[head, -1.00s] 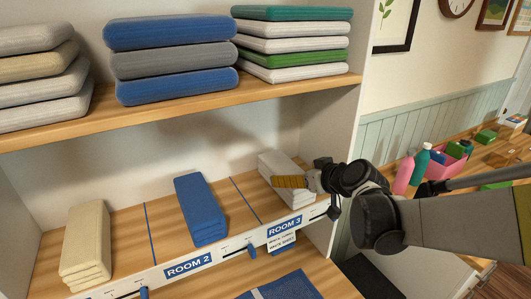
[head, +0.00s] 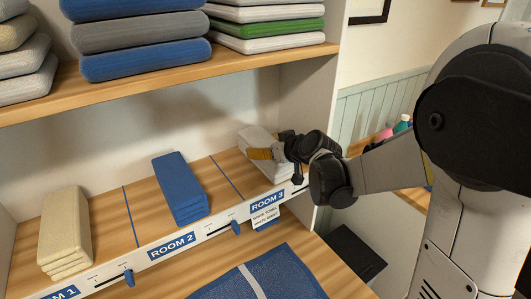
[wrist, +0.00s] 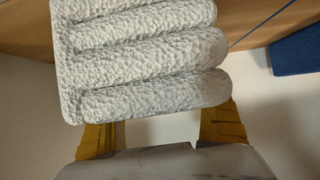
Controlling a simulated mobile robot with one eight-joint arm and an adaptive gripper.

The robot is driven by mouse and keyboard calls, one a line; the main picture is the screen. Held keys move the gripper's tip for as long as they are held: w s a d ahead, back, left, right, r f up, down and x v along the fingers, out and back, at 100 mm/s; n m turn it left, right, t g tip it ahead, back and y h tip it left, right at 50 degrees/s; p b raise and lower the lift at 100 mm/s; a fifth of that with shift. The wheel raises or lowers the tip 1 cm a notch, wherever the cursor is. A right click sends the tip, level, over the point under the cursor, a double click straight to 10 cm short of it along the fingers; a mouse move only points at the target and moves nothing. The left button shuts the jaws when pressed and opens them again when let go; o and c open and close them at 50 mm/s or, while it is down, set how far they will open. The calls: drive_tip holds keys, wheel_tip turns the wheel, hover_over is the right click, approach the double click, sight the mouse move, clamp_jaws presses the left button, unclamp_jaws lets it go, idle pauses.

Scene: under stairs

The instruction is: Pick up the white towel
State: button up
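The white towel (head: 257,134) is a folded, textured stack at the right end of the lower shelf, behind the ROOM 3 label. In the wrist view the towel (wrist: 150,62) fills the upper left and middle, its folds showing as thick rolls. My gripper (head: 264,154) is at the towel in the head view, one yellow finger showing across it. In the wrist view my gripper (wrist: 161,118) has its two yellow fingers wide apart, near the towel's lower left and lower right. The towel's edge hides the fingertips; I cannot tell whether they touch it.
A blue towel (head: 180,187) sits behind the ROOM 2 label, and a cream towel (head: 64,231) is further left. An upper shelf (head: 132,90) with folded stacks hangs above. The shelf's right side wall (head: 309,100) stands close to my gripper. A blue mat (head: 284,270) lies in front below.

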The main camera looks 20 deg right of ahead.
drive_tip(key=shift+c, duration=1)
